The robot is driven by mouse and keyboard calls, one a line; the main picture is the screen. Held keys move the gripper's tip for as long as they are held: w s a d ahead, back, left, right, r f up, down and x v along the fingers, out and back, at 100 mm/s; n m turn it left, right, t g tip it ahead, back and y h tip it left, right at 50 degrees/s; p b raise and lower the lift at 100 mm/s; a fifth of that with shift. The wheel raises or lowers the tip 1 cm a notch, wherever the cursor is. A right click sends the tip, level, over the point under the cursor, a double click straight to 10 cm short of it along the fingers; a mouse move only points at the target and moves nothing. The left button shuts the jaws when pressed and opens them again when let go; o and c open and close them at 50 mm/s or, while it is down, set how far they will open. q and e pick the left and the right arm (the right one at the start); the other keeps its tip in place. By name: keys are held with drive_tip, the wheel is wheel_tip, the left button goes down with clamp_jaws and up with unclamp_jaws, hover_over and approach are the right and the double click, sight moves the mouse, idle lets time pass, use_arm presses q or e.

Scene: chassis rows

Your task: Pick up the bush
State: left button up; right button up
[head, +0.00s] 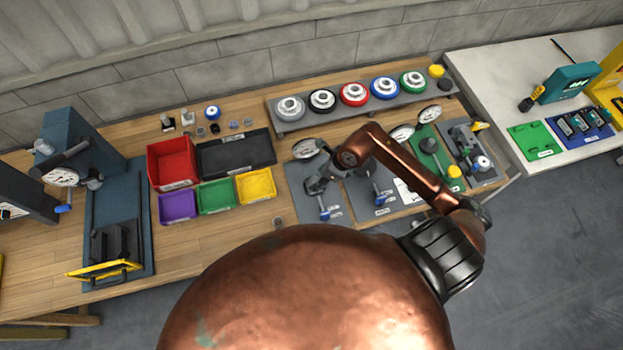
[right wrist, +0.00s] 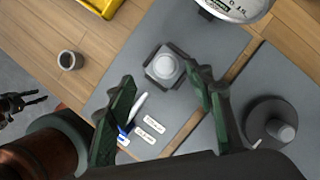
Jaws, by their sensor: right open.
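The likely bush is a small grey hollow cylinder (head: 278,222) standing upright on the wooden bench near its front edge. In the right wrist view the cylinder (right wrist: 70,61) stands left of the fingers, apart from them. My right gripper (right wrist: 160,75) is open and empty, over a grey plate with a block and pale round knob (right wrist: 164,67) between the fingertips. In the head view my right gripper (head: 318,185) is dark, small and partly hidden by its arm. A dark claw shape, seemingly my left gripper (right wrist: 22,101), shows at the left wrist-view edge; its jaws are unclear.
Red (head: 172,163), purple (head: 178,207), green (head: 215,197) and yellow (head: 256,186) bins and a black tray (head: 235,153) lie left of the fixtures. Dial gauges stand near my right gripper, one close by (right wrist: 236,8). A rack (head: 290,124) of coloured rings is behind. Bare wood surrounds the cylinder.

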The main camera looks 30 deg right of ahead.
sight(317, 180)
drive_tip(key=f, duration=0.3)
drive_tip(key=shift+w+d+p, duration=0.1)
drive_tip(key=shift+w+p, duration=0.25)
drive_tip(key=shift+w, duration=0.05)
drive_tip(key=shift+w+f, duration=0.25)
drive_tip(key=shift+f, duration=0.25)
drive_tip(key=shift+w+f, duration=0.2)
drive_tip(key=shift+f, duration=0.25)
drive_tip(key=shift+a+f, duration=0.25)
drive_tip(key=c, duration=1.1)
use_arm(q)
drive_tip(key=shift+s+r, duration=0.4)
drive_tip(key=shift+r, duration=0.05)
use_arm(e)
clamp_jaws()
